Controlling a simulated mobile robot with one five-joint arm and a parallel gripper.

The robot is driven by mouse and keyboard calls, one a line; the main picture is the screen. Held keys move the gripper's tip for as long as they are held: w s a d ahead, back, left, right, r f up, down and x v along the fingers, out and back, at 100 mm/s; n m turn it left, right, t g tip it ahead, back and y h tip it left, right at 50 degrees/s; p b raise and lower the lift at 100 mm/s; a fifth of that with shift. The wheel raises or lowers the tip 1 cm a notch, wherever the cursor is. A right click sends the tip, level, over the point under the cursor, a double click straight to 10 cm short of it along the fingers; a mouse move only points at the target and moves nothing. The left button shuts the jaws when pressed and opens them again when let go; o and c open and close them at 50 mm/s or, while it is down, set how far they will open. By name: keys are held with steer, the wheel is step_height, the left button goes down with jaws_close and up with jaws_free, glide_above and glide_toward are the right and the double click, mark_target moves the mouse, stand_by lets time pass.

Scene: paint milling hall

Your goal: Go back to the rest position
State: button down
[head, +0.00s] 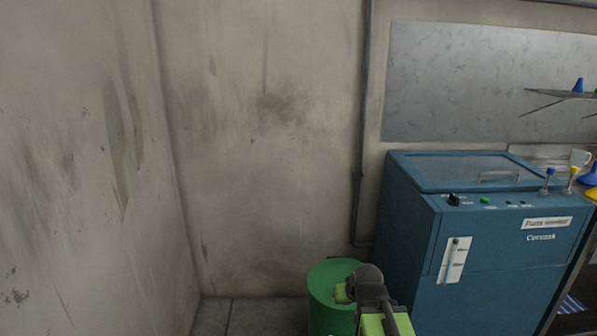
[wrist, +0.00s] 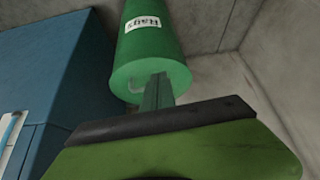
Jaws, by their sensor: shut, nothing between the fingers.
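My gripper shows in the wrist view (wrist: 158,82), its dark green fingers closed together with nothing held. The fingertips overlap the round end of a green bin in the picture; I cannot tell whether they touch it. In the head view my arm reaches in from the bottom, right of centre, in front of the same bin, and the fingertips cannot be made out clearly there.
The green bin (head: 322,287), labelled Rags (wrist: 148,52), stands on the floor by the wall. A blue cabinet machine (head: 500,250) stands to its right. A valve-like blue and yellow pair tops the machine. Bare floor lies left of the bin.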

steer(key=s+f+m+g+p, duration=0.15)
steer(key=s+g, duration=0.45)
steer(key=s, duration=0.7)
step_height(320, 180, up, 21)
steer(key=p, duration=2.1)
steer(key=shift+w+a+f+h, duration=0.2)
steer(key=shift+w+a+h, duration=0.1)
steer(key=shift+w+a, duration=0.05)
steer(key=shift+n, duration=0.25)
